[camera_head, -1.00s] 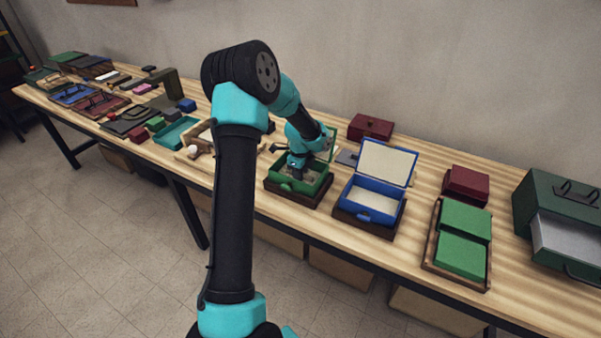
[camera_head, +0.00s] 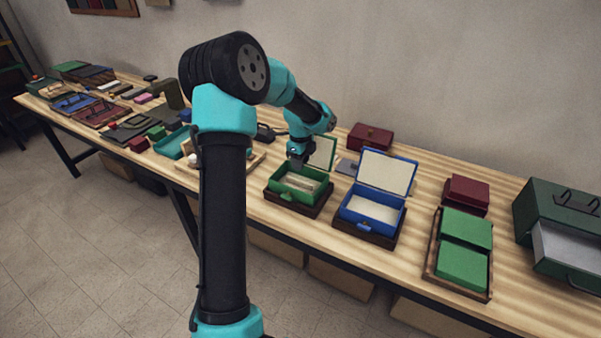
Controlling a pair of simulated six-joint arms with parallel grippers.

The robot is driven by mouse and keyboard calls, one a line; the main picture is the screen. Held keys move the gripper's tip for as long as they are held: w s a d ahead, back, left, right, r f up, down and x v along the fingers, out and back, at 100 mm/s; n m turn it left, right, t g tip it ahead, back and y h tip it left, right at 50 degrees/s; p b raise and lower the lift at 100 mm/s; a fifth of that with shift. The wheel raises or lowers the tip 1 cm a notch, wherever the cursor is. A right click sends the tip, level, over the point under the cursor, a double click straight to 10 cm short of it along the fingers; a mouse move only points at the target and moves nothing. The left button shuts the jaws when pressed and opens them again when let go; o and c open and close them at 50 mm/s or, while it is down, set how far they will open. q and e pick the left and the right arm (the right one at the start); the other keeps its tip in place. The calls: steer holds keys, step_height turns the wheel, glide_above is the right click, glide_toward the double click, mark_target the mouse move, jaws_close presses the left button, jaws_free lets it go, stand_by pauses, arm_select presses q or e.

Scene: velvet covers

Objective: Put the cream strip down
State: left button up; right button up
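An open green box (camera_head: 285,190) stands on a dark base in the middle of the table, with its lid (camera_head: 323,152) raised at the back. A pale, cream-looking strip (camera_head: 299,183) seems to lie inside it, though it is small and hard to separate from the lining. My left gripper (camera_head: 295,164) is just above the back left part of this box. The fingers are dark and tiny here, so I cannot tell their opening or whether anything is between them. My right gripper is not in view.
An open blue box (camera_head: 360,223) stands just right of the green one. Further right are a tray with green blocks (camera_head: 464,242), a dark red box (camera_head: 467,189) and a green drawer case (camera_head: 562,217). Several small items crowd the table's left end.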

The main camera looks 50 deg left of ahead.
arm_select(q)
steer(key=shift+r, duration=1.4)
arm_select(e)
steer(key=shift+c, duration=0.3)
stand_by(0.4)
